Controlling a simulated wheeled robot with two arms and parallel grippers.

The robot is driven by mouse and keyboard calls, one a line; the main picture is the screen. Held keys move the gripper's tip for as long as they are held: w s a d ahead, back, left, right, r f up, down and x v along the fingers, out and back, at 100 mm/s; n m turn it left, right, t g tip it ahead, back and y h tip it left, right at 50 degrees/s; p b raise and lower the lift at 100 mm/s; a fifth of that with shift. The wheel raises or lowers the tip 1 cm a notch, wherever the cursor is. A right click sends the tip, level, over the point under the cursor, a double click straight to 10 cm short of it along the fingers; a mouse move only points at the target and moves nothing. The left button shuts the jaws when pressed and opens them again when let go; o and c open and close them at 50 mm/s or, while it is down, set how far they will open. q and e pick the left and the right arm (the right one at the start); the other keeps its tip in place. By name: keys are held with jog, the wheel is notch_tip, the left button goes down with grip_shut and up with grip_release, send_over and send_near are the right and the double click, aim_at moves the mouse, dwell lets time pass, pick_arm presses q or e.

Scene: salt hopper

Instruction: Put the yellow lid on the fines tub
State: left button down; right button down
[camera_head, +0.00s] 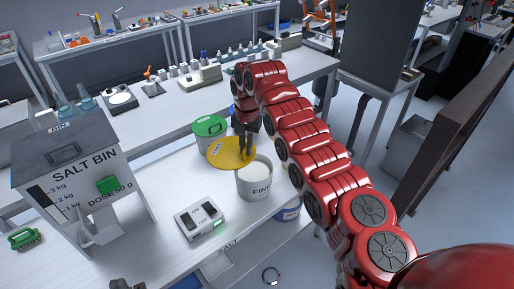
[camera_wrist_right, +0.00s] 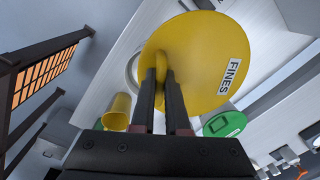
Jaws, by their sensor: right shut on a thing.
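The round yellow lid (camera_head: 228,153), labelled FINES, is held by my right gripper (camera_head: 247,154) above the table.
A green-lidded tub (camera_head: 209,126) stands just behind the lid. A scale (camera_head: 200,220) sits left of the fines tub. The salt bin (camera_head: 75,165) stands at the left, with a green brush (camera_head: 24,238) beside it. The table's right edge is close to the tub.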

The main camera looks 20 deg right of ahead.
aim_at(254, 150)
jog(key=d+f+m, duration=0.1)
jog(key=m, duration=0.2)
jog(key=d+f+m+p, duration=0.1)
jog(key=m, duration=0.2)
jog(key=w+f+m+p, duration=0.1)
jog(key=f+m, duration=0.1)
jog(key=shift+d+m, duration=0.4)
jog(key=f+m+b, duration=0.1)
jog(key=f, duration=0.1)
jog(key=d+f+m+b, duration=0.1)
jog(key=f, duration=0.2)
jog(key=f+b, duration=0.2)
jog(key=shift+s+d+f+m+h, duration=0.1)
jog(key=shift+d+f+m+h, duration=0.05)
jog(key=shift+f+m+h, duration=0.2)
jog(key=c, duration=0.8)
grip_release()
jog(key=shift+c, duration=0.2)
jog(key=shift+f, duration=0.1)
